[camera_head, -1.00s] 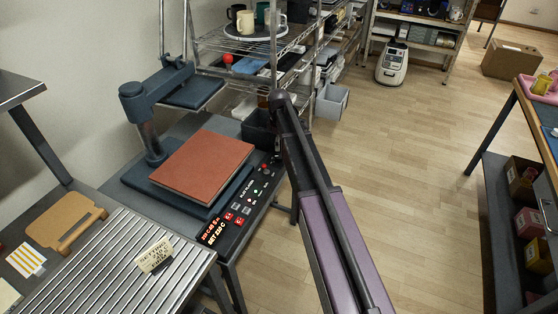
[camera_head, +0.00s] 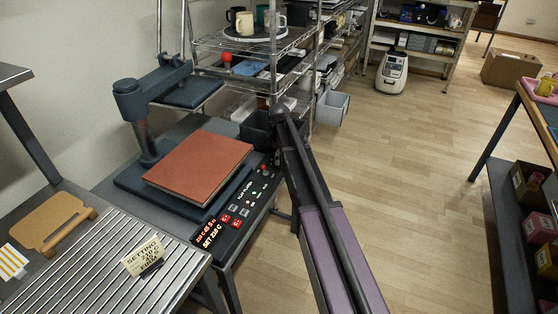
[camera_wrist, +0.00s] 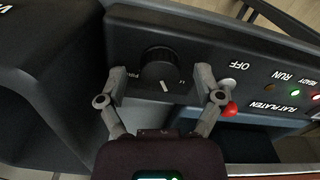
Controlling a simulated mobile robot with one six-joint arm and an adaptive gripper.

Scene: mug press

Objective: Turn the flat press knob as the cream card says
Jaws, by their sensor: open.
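The knob (camera_wrist: 160,66) is dark and round with a white pointer line, on the black panel of the flat press in the wrist view. My gripper (camera_wrist: 160,86) is open. Its two fingers stand either side of the knob in the picture; I cannot tell whether they touch it. In the head view my arm hides the knob and gripper. The cream card (camera_head: 144,254) stands on the ribbed metal top; its text reads SETTING, about 210 C, and FIRM. The flat press (camera_head: 190,206) carries a brown-red pad, and its display (camera_head: 209,234) seems to read SET 210 C.
A red button or ball (camera_wrist: 229,110) sits just right of my right finger. Panel labels OFF, RUN, READY and FLAT PLATEN lie further right. A wire shelf (camera_head: 270,50) with mugs stands behind the press. The wooden floor on the right is open.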

